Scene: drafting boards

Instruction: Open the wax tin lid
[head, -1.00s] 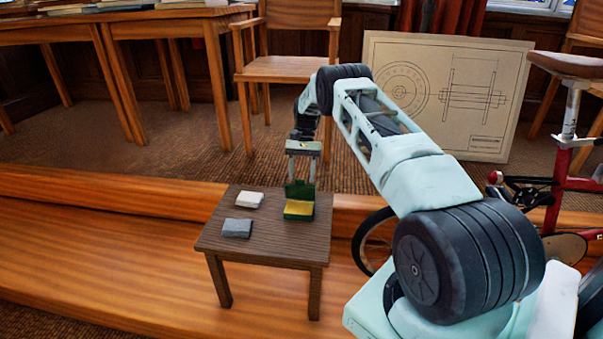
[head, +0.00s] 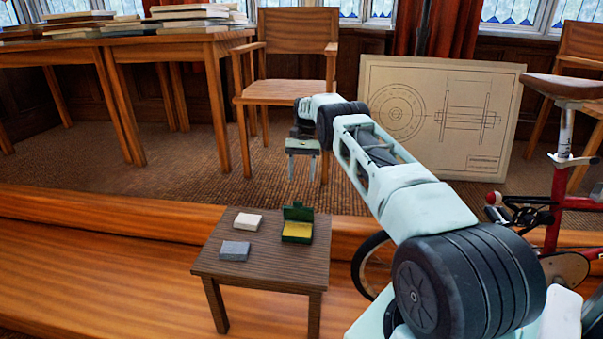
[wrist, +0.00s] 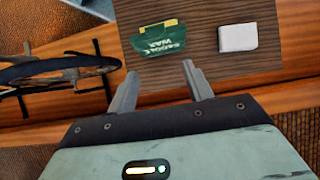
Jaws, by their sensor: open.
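The green wax tin (head: 297,236) sits on a small dark wooden table (head: 215,265), with yellow wax showing inside. Its lid (head: 299,213) stands up, hinged open at the back edge of the tin. My gripper (head: 302,173) is open and empty, above and clear of the tin. In the wrist view my fingers (wrist: 158,72) are apart, with nothing between them.
A white block (head: 247,221) and a grey block (head: 235,250) lie on the table left of the tin. A red bicycle (head: 557,200) stands to the right. A wooden chair (head: 290,92) and a framed drawing (head: 440,115) are behind my arm.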

